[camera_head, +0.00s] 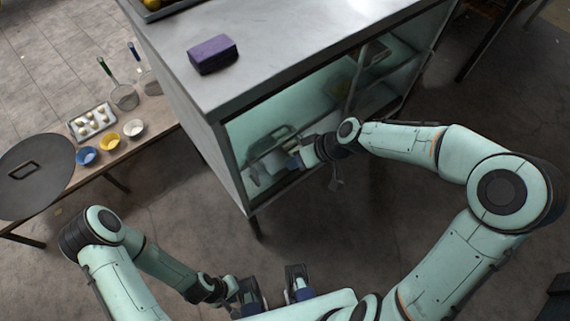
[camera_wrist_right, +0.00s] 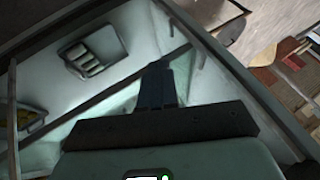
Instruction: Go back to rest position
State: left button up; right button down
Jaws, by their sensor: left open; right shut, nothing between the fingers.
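My left gripper (camera_head: 273,284) is low in the head view, near the front of my body, with its two fingers spread apart and nothing between them. My right arm reaches across from the right, and my right gripper (camera_head: 293,162) is at the open front of the grey cabinet (camera_head: 228,165). In the right wrist view the right gripper's fingers (camera_wrist_right: 157,86) are together and empty, with the cabinet's pale interior around them. A tray with several light pieces (camera_wrist_right: 88,56) lies inside, apart from the fingers.
A purple block (camera_head: 212,54) sits on the cabinet's top. Cabinet edges and a shelf (camera_head: 375,72) are close to my right forearm. A wooden table at left holds an egg tray (camera_head: 91,121), bowls and a dark round lid (camera_head: 35,176). Floor between cabinet and body is clear.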

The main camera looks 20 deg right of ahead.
pick_arm(q)
jog(key=shift+r, duration=0.2)
pick_arm(e)
jog(key=shift+v, duration=1.15)
jog(key=shift+d+f, duration=0.1)
jog(key=shift+f, duration=0.1)
jog(key=s+a+f+m+g+h+p, duration=0.1)
jog(key=s+f+m+p, duration=0.2)
jog(key=f, duration=0.6)
jog(key=s+f+m+g+p, duration=0.1)
jog(key=s+f+m, duration=0.1)
jog(key=s+f, duration=0.55)
pick_arm(q)
notch_tip(320, 180, up, 6)
jog(key=w+p, duration=0.1)
jog(key=w, duration=0.1)
jog(key=shift+w+f, duration=0.2)
pick_arm(e)
jog(key=s+a+f+m+g+h, duration=0.1)
jog(key=s+f+m+g+h, duration=0.1)
jog(key=s+f, duration=0.7)
jog(key=s, duration=0.2)
jog(key=shift+s+f+m, duration=0.3)
jog(key=shift+f, duration=0.1)
